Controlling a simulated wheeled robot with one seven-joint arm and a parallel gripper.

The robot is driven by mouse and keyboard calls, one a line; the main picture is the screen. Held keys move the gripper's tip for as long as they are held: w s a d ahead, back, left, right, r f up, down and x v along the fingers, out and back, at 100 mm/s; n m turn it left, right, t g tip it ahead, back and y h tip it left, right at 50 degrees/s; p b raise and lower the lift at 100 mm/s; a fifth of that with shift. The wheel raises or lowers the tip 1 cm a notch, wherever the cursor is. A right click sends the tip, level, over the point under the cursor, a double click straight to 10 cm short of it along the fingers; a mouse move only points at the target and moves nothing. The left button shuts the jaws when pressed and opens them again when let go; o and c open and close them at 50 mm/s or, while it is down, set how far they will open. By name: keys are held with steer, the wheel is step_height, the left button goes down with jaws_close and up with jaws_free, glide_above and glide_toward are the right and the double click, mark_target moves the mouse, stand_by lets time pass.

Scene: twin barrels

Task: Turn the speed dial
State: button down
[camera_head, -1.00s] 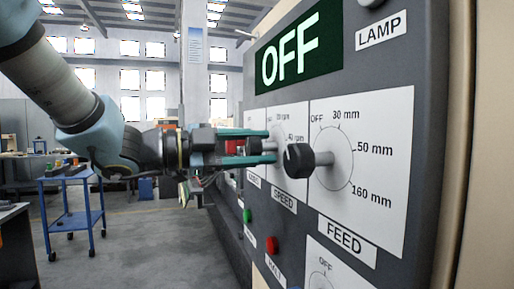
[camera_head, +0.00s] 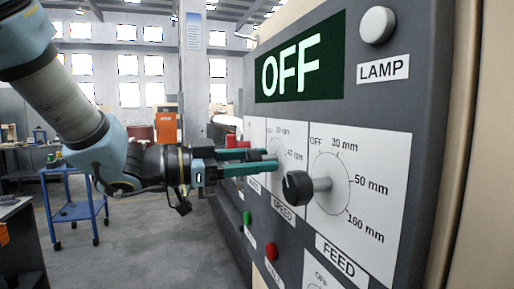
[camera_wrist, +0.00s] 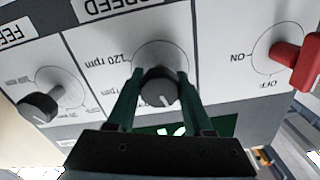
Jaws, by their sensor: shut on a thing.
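The speed dial (camera_wrist: 160,92) is a dark round knob with a white pointer mark, at the middle of the wrist view. My gripper (camera_wrist: 159,80) has its two green fingers on either side of the knob, shut on it. In the wrist view the panel appears upside down, and the mark points toward the bottom of the picture. In the head view my gripper (camera_head: 266,161) reaches the panel at the speed scale, above the SPEED label (camera_head: 283,206); the fingers mostly hide the knob there. The display (camera_head: 300,60) reads OFF.
The black feed dial (camera_head: 298,187) sticks out close to the right of my fingers. A red handle (camera_wrist: 298,65) is on the other side of the speed dial in the wrist view. Green (camera_head: 246,218) and red (camera_head: 271,251) buttons sit below. A blue cart (camera_head: 75,212) stands behind left.

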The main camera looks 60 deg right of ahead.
steer(key=shift+n+p, duration=0.95)
steer(key=shift+n, duration=0.25)
steer(key=shift+c, duration=1.5)
jaws_free()
steer(key=b+v, duration=0.3)
steer(key=v, duration=0.8)
